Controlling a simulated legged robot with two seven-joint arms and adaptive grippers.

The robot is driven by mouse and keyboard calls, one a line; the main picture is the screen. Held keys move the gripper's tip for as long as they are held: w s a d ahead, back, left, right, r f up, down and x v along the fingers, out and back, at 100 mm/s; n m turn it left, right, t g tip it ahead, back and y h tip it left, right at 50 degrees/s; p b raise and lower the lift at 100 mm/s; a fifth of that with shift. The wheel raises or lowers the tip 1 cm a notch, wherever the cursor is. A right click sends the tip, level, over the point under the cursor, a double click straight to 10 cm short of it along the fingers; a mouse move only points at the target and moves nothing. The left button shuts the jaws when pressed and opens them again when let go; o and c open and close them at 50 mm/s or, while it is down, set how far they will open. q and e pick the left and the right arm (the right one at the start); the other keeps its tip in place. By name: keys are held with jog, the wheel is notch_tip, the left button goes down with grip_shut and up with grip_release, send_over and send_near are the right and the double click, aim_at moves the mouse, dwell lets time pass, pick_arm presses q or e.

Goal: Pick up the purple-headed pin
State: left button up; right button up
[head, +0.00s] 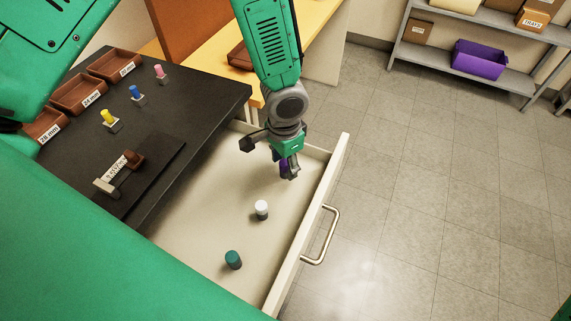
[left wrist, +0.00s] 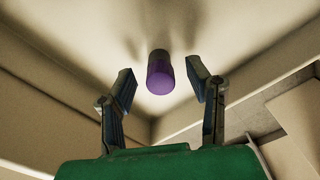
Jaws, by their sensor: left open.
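The purple-headed pin (left wrist: 160,75) stands in the open drawer's far corner. In the left wrist view it sits between the two open fingers of my left gripper (left wrist: 161,90), with a visible gap on both sides. In the head view my left gripper (head: 289,172) hangs down over the drawer, and only a bit of the purple pin (head: 283,166) shows behind its fingers. The gripper holds nothing. My right gripper is not seen.
A white-headed pin (head: 261,209) and a teal pin (head: 233,260) stand in the open drawer (head: 190,225). Drawer walls rise close around the gripper. The dark bench top (head: 185,100) holds yellow, blue and pink pins, brown trays (head: 80,94) and a small fixture.

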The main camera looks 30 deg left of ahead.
aim_at(284, 163)
pick_arm(q)
grip_shut()
notch_tip(284, 163, up, 10)
jog(key=shift+p, duration=0.5)
